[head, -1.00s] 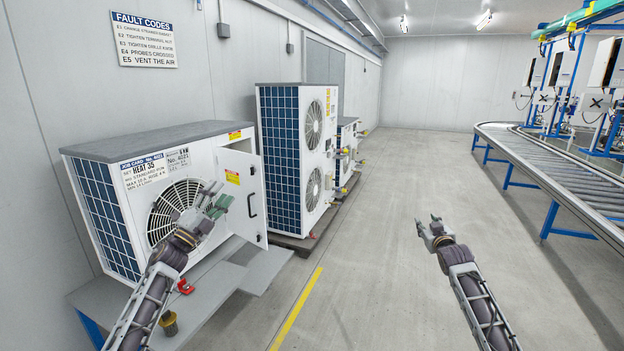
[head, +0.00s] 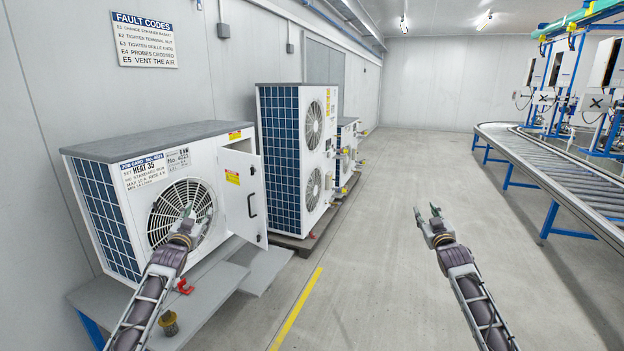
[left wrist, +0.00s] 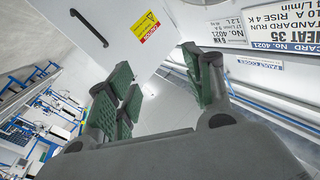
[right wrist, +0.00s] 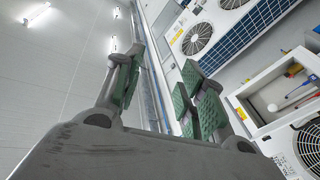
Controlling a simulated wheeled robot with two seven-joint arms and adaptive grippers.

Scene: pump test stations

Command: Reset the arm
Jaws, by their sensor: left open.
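My left gripper (head: 187,214) is raised in front of the fan grille (head: 180,208) of the nearest white heat pump unit (head: 135,190). Its green-padded fingers stand apart with nothing between them in the left wrist view (left wrist: 160,88). I cannot tell its exact gap to the grille. My right gripper (head: 428,214) is over the open floor in the head view. Its fingers are spread and empty in the right wrist view (right wrist: 157,92).
The unit's side door (head: 243,200) stands open beside my left gripper. A red clamp-like part (head: 184,287) and a brass fitting (head: 168,323) are on the grey bench (head: 205,305). Taller units stand behind. A roller conveyor (head: 560,175) is at the right; the middle floor is clear.

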